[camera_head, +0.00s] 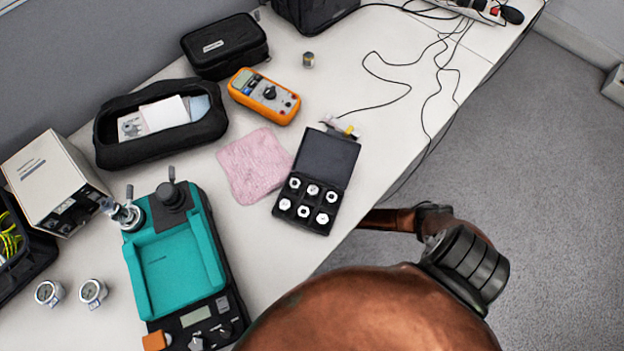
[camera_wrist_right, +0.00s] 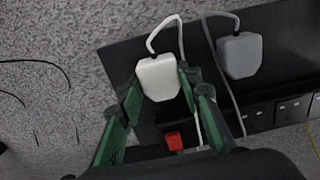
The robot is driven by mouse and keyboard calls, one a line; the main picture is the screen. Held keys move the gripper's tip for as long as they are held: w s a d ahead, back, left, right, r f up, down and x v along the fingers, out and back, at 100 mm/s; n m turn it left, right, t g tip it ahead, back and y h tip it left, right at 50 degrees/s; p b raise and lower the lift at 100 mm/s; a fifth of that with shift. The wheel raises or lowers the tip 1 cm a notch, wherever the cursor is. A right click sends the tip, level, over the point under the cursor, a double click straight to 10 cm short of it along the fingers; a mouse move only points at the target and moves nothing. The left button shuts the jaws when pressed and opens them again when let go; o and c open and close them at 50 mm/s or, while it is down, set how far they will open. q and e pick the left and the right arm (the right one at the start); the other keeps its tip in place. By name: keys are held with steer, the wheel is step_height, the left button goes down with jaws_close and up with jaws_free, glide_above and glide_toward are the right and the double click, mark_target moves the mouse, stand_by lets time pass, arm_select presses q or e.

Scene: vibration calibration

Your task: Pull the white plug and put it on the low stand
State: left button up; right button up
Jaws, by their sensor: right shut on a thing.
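In the right wrist view, the white plug (camera_wrist_right: 158,78) with its white cable sits between the green fingers of my right gripper (camera_wrist_right: 158,90), which is shut on it. The plug is over a black panel; I cannot tell whether its pins are in a socket. In the head view, my right arm reaches past the table's right edge, and its gripper is hidden. My left gripper is in neither view. I cannot make out a low stand for certain in either view.
A grey plug (camera_wrist_right: 240,55) is right of the white plug on the black panel (camera_wrist_right: 284,75), with sockets (camera_wrist_right: 290,108) and a red switch (camera_wrist_right: 173,140) below. On the table are a teal device (camera_head: 170,265), weight case (camera_head: 305,208), pink cloth (camera_head: 254,165) and orange multimeter (camera_head: 264,95).

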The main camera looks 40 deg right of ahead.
steer(key=shift+f, duration=0.5)
stand_by(0.6)
steer(key=o, duration=1.2)
steer(key=shift+r, duration=0.15)
steer(key=shift+r+p, duration=2)
steer(key=shift+r, duration=0.45)
